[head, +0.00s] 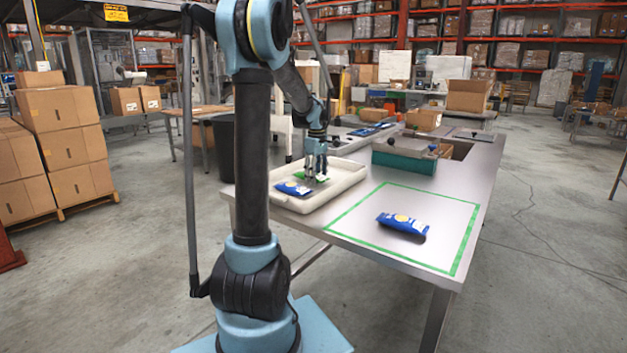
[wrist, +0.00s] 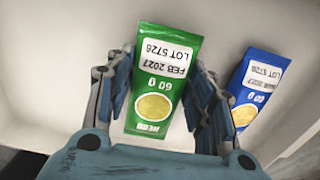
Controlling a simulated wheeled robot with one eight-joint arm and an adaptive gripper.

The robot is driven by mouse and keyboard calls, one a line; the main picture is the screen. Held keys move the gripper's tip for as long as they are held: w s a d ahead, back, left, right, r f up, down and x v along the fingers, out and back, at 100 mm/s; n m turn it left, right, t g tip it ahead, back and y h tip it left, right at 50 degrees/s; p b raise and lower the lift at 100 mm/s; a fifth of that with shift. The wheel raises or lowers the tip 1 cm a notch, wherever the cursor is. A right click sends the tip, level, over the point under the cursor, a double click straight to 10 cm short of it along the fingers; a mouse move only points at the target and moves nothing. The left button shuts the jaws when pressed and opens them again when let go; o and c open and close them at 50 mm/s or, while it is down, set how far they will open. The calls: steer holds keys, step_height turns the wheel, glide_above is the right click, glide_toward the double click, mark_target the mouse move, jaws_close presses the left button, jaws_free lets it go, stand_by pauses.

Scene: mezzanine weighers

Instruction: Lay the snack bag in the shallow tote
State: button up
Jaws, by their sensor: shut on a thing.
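A green snack bag (wrist: 165,78) with a white label and a round yellow picture is between the fingers of my gripper (wrist: 160,95), which is shut on it. In the head view my gripper (head: 316,176) points down inside the shallow white tote (head: 338,190), with the green bag (head: 323,179) at its fingertips. I cannot tell whether the bag touches the tote floor. A blue snack bag (head: 293,189) lies in the tote beside it, and shows at the right of the wrist view (wrist: 254,88).
Another blue bag (head: 402,224) lies on the metal table inside a green taped outline (head: 462,250). A teal bin (head: 404,160) stands behind the outline. Cardboard boxes (head: 62,115) are stacked at the left. The taped area around the bag is clear.

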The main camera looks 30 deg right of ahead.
steer(key=shift+f, duration=0.5)
steer(key=shift+f, duration=0.1)
steer(key=o, duration=1.1)
steer(key=shift+c, duration=0.2)
step_height(320, 180, up, 12)
steer(key=s+a, duration=0.2)
steer(key=a, duration=1.2)
steer(key=s+a+f+m+t, duration=0.1)
steer(key=s+a+f, duration=0.25)
steer(key=a, duration=0.35)
steer(key=s+a+f+m, duration=0.1)
steer(key=s+a+f, duration=0.1)
steer(key=s+a, duration=0.3)
steer(key=s+a+f+m+t, duration=0.1)
steer(key=s+a+f, duration=0.2)
steer(key=a, duration=0.5)
steer(key=s+a+f+m, duration=0.1)
steer(key=s+a+f, duration=0.6)
steer(key=s+f, duration=0.2)
steer(key=shift+s+f, duration=0.4)
steer(key=shift+f, duration=0.55)
